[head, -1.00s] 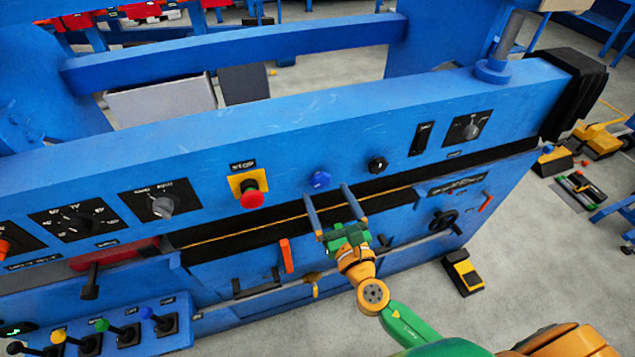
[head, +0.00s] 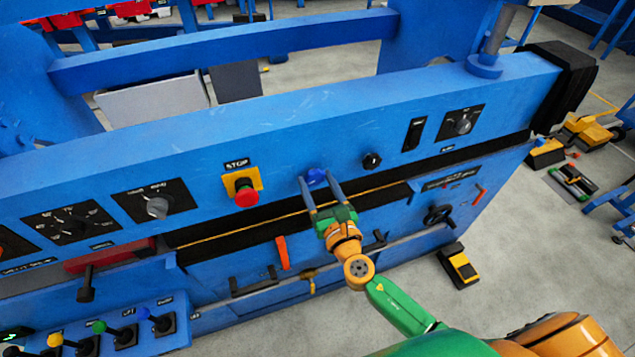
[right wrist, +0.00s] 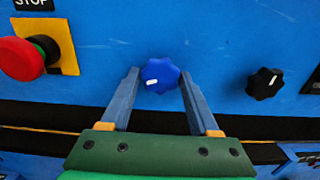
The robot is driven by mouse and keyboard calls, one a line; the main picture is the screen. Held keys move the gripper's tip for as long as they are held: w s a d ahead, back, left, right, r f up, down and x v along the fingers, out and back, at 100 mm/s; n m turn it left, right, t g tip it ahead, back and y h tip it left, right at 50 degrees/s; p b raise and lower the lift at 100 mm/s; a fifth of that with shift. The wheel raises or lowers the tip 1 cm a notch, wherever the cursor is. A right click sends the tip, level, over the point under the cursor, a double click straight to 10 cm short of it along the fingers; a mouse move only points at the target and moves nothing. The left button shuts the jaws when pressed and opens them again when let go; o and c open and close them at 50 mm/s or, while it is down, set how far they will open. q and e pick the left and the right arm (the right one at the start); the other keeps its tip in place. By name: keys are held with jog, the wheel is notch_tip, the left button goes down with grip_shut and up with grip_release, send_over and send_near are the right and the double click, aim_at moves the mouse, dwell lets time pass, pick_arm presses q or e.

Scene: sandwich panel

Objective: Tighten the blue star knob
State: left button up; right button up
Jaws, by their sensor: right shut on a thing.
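The blue star knob (head: 316,176) sits on the blue panel face, between the red stop button and a black star knob. In the right wrist view the blue star knob (right wrist: 160,75) has a white mark pointing to the left and slightly down. My right gripper (right wrist: 159,73) has one finger on each side of the knob and is shut on it. In the head view my right gripper (head: 317,178) reaches up to the knob from below. My left gripper is not in view.
The red stop button (head: 246,193) on its yellow plate is left of the knob. The black star knob (head: 372,161) is to the right. A dark slot (head: 220,228) runs below. Coloured levers (head: 110,332) stand at the lower left, and a handwheel (head: 439,215) at the lower right.

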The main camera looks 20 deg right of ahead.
jog(key=m+b, duration=0.1)
jog(key=m, duration=0.4)
jog(key=shift+f+b, duration=0.1)
jog(key=shift+b, duration=0.25)
jog(key=m+b, duration=0.1)
jog(key=m, duration=0.5)
jog(key=shift+a, duration=0.1)
jog(key=m, duration=0.5)
jog(key=shift+m+b, duration=0.4)
jog(key=m, duration=0.5)
jog(key=shift+r, duration=0.3)
jog(key=shift+m, duration=0.4)
jog(key=o, duration=1.3)
jog(key=shift+o, duration=0.2)
